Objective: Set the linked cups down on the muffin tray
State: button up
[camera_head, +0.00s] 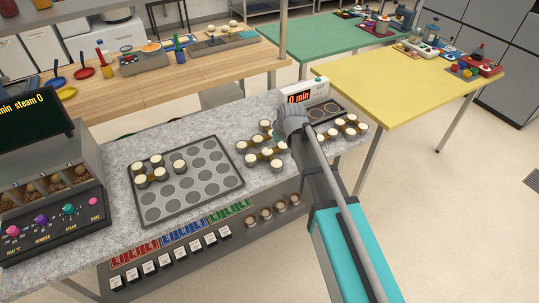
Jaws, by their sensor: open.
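The muffin tray (216,197) is a dark grey tray with rows of round wells on the speckled counter. A group of pale-topped linked cups (161,174) sits at its upper left; the other wells look empty. Another group of linked cups (267,154) stands on the counter right of the tray, beside my gripper. A third group of linked cups (350,132) stands farther right. My gripper (288,134) is open over the counter between these two groups. The grey wrist hides its fingers, and I cannot tell whether it touches any cup.
A small display box (304,94) reading "0 min" stands behind my wrist, with a dark plate with round spots (328,112) beside it. The oven control panel (55,225) is at left. Several cups (265,214) and labelled blocks (165,262) line the counter's front. A yellow table (400,95) is at right.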

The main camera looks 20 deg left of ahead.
jog(key=shift+f, duration=0.1)
jog(key=b, duration=0.8)
send_near(272, 158)
jog(key=x, duration=0.5)
jog(key=shift+a, duration=0.2)
jog(key=b+x, duration=0.3)
jog(key=shift+d+f, duration=0.15)
jog(key=shift+f, duration=0.1)
jog(key=shift+b+x, duration=0.8)
jog(key=shift+b, duration=0.15)
grip_shut()
dwell(0.3)
